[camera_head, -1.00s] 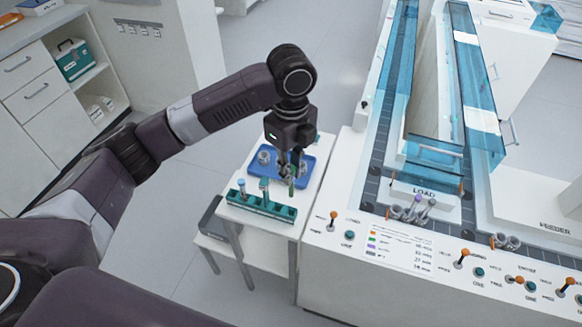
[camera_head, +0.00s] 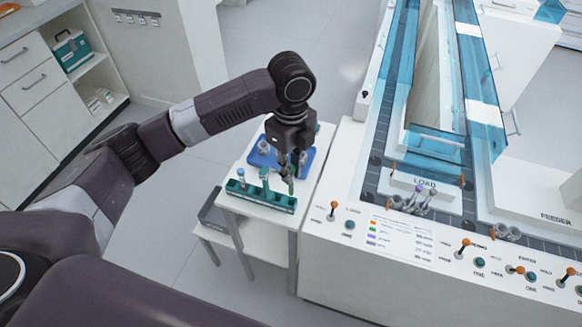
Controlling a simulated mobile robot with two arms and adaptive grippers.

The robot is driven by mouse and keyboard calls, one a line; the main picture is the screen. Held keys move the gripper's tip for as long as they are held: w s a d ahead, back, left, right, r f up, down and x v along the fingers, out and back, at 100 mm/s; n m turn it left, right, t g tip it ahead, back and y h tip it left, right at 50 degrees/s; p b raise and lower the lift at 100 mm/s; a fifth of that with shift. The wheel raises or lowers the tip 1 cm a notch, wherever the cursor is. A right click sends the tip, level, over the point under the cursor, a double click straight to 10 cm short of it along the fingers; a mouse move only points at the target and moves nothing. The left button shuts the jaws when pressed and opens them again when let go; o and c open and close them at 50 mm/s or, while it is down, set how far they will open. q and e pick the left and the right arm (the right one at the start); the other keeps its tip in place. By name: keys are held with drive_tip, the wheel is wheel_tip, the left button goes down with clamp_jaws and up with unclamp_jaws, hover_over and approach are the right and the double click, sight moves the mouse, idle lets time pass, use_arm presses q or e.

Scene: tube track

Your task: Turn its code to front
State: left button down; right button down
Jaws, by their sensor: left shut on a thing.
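My left gripper (camera_head: 288,166) points down over the small white side table (camera_head: 272,214). It is shut on what looks like a thin tube (camera_head: 290,180), small and partly hidden by the fingers. No code can be made out on it. The tube is close to the right part of the teal rack (camera_head: 254,196); I cannot tell whether it touches the rack. Two other tubes, a left one (camera_head: 241,177) and a middle one (camera_head: 264,177), stand upright in the rack. My right gripper is not in view.
Behind the rack lies a blue tray (camera_head: 256,160) with a grey holder (camera_head: 263,146) on it. To the right is the white track machine (camera_head: 340,262) with a LOAD plate (camera_head: 425,184), grey holders with tubes (camera_head: 410,203) and orange levers. Grey floor surrounds the table.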

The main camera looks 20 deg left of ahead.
sight(291, 195)
use_arm(q)
drive_tip(key=shift+f+b, duration=0.8)
drive_tip(key=shift+f, duration=2.45)
drive_tip(key=shift+r+n+p, duration=0.15)
drive_tip(key=shift+n+p, duration=0.45)
drive_tip(key=shift+p, duration=0.35)
drive_tip(key=shift+n+p, duration=2.5)
drive_tip(key=shift+p, duration=0.4)
drive_tip(key=shift+n+p, duration=3.2)
drive_tip(key=shift+p, duration=0.15)
drive_tip(key=shift+n+p, duration=0.35)
drive_tip(key=shift+n, duration=0.15)
drive_tip(key=shift+f, duration=0.25)
